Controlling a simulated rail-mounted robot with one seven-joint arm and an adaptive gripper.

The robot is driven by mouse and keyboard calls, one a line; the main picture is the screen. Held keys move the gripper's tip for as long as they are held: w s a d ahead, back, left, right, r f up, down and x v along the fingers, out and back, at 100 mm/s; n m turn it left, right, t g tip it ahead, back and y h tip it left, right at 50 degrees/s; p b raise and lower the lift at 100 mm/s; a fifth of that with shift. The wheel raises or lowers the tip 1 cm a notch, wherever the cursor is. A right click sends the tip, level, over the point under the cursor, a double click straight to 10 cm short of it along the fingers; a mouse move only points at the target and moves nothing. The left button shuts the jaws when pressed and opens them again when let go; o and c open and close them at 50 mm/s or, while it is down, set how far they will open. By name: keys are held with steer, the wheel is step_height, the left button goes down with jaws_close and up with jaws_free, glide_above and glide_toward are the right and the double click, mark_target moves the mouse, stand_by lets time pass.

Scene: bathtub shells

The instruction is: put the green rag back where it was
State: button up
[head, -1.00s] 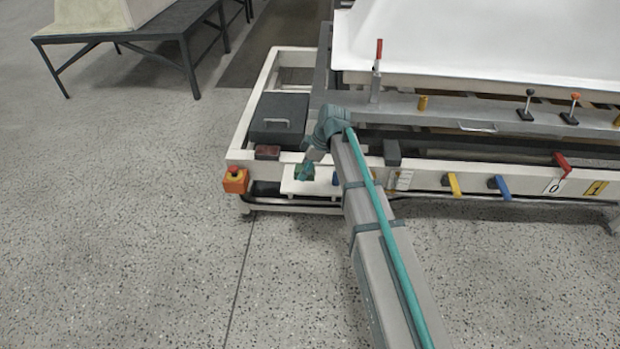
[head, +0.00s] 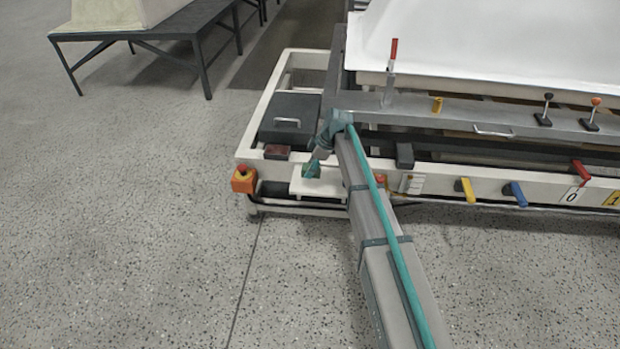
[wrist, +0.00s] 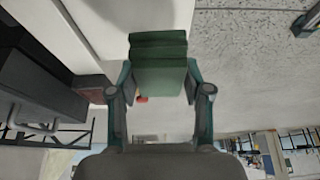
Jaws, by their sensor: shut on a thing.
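The green rag (wrist: 158,65) is a folded, layered block between the two fingers of my gripper (wrist: 160,82) in the wrist view. The fingers are shut on it, one on each side. In the head view my gripper (head: 312,169) points down over the small white shelf (head: 325,187) at the front left of the frame, with a bit of the green rag showing at its tip. I cannot tell whether the rag touches the shelf.
A dark box with a handle (head: 290,118) and a reddish-brown block (head: 277,152) are close behind the shelf. An orange box with a red button (head: 243,179) is at the frame's left corner. Colored levers (head: 466,190) line the front rail. The floor in front is clear.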

mark_target(310, 181)
steer(key=shift+w+a+f, duration=0.1)
steer(key=shift+w+f, duration=0.25)
steer(key=shift+f, duration=0.1)
steer(key=shift+w+a+f+b, duration=0.2)
steer(key=shift+w+f+b, duration=0.25)
steer(key=shift+w+f, duration=0.4)
steer(key=shift+s+f+b, duration=0.15)
steer(key=shift+f+b, duration=0.15)
steer(key=shift+f, duration=0.4)
steer(key=shift+s+f+b, duration=0.1)
steer(key=shift+f+b, duration=0.15)
steer(key=shift+f, duration=0.45)
steer(key=shift+f, duration=0.1)
steer(key=o, duration=1.1)
steer(key=p+v, duration=0.3)
steer(key=v, duration=0.9)
